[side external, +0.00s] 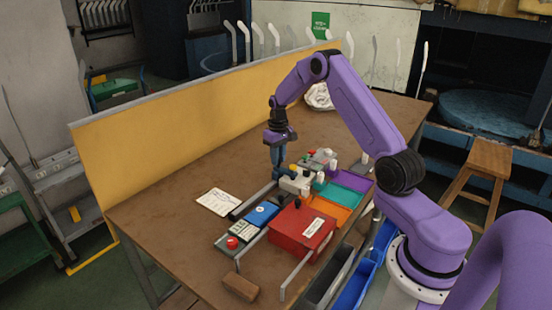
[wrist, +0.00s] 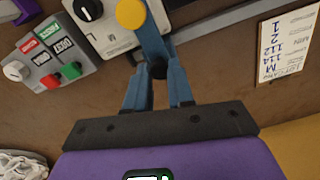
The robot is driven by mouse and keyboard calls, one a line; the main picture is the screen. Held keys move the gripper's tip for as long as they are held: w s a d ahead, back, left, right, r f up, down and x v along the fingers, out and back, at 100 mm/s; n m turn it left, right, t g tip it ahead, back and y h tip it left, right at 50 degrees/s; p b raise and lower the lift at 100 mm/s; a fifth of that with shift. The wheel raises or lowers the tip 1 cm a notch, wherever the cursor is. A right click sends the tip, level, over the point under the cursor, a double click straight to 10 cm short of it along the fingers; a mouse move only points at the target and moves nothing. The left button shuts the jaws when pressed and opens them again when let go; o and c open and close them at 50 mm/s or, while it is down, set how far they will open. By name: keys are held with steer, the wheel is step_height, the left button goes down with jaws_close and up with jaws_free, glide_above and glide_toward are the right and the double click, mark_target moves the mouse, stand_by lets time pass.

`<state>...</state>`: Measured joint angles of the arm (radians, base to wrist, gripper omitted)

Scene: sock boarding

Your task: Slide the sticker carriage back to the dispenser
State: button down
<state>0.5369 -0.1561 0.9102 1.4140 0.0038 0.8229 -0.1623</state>
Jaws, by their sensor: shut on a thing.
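My gripper (side external: 279,174) points down at the work row near the middle of the table. In the wrist view its blue fingers (wrist: 157,68) close together on a small dark piece, which I take to be the grip of the sticker carriage.
A red box (side external: 301,230) and a blue pad (side external: 261,214) stand nearer the front. Coloured trays (side external: 345,180) lie to the right. A button panel (wrist: 52,55) and a written card (wrist: 285,47) flank the gripper. A yellow wall (side external: 190,115) closes the table's back.

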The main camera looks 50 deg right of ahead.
steer(key=shift+d+r, duration=0.1)
steer(key=shift+d, duration=0.35)
steer(key=c, duration=1)
jaws_free()
steer(key=shift+a, duration=0.1)
step_height(320, 180, up, 17)
steer(key=shift+r, duration=0.2)
